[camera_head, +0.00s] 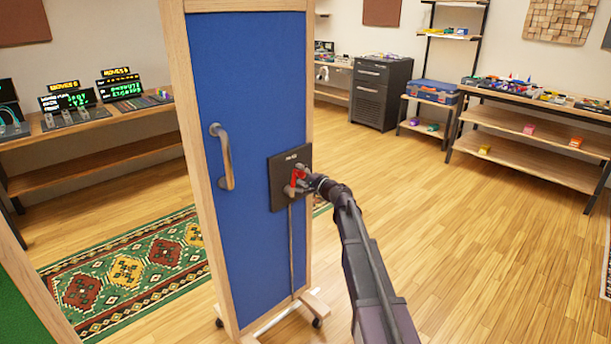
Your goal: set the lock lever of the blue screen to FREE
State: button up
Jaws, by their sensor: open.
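The blue screen (243,90) stands upright in a wooden frame on casters in the middle of the view. A dark lock plate (276,196) with small white lettering at its top is mounted on its right half. A red lever (297,179) shows on the plate, partly covered by my gripper; I cannot read which mark it points to. My gripper (297,186) is open at the lever, with its fingers close around or beside it; contact is not clear. A thin rod (291,245) runs down from the plate to the base.
A curved handle (224,158) sticks out on the screen's left side. A green panel (22,315) in a wooden frame is at the lower left. A patterned rug (125,270) lies behind. Shelves and a dark cabinet (380,92) line the far walls. The wooden floor at right is clear.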

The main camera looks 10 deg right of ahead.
jog(key=shift+s, duration=0.1)
jog(key=v, duration=1.2)
jog(key=shift+a, duration=0.1)
jog(key=s+a+f+n+g+h, duration=0.1)
jog(key=s+a+f+n+g, duration=0.25)
jog(key=s+f+g, duration=0.35)
jog(key=s+a+f+n+g+h, duration=0.25)
jog(key=s+f+n, duration=0.2)
jog(key=s, duration=0.45)
jog(key=s+d+f+n+g+h, duration=0.1)
jog(key=s+d+f+g+h, duration=0.2)
jog(key=s, duration=0.5)
jog(key=s+d+f+n+g+h, duration=0.1)
jog(key=s+d+f+g+h, duration=0.2)
jog(key=s, duration=0.5)
notch_tip(320, 180, up, 24)
jog(key=t+h+p, duration=0.1)
jog(key=p, duration=2.3)
jog(key=shift+d+f+p, duration=0.15)
jog(key=shift+d+p, duration=0.2)
